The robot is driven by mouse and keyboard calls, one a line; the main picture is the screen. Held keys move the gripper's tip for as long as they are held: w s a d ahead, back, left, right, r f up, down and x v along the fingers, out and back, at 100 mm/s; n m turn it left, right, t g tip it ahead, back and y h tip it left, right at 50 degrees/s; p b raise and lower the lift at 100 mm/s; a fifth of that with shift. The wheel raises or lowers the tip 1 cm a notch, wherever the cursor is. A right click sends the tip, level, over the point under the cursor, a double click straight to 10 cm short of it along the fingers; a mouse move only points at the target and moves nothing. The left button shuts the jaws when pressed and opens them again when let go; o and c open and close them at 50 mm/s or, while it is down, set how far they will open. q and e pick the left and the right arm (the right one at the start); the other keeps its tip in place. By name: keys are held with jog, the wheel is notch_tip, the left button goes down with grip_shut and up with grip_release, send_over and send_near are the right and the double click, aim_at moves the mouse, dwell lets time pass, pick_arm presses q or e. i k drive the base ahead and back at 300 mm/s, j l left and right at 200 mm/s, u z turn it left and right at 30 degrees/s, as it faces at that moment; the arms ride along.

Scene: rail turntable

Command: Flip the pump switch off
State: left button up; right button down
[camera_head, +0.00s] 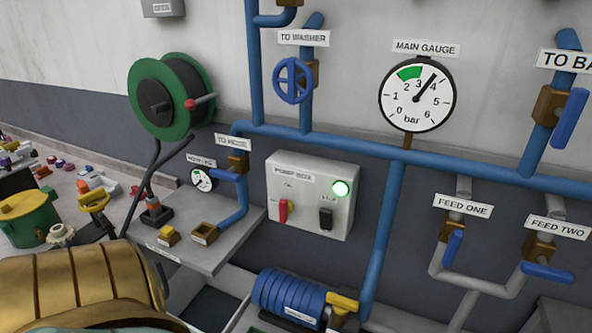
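The pump box (311,195) is a light grey box on the wall, labelled "PUMP BOX". Neither of my grippers is in view, and nothing covers the front of the box.
A grey shelf (196,257) juts out left of the box. Blue pipes (383,220) run above and right of it. A blue pump motor (290,295) lies below. A green hose reel (150,90) hangs upper left.

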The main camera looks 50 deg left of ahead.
aim_at(326, 216)
jog(key=u, duration=1.4)
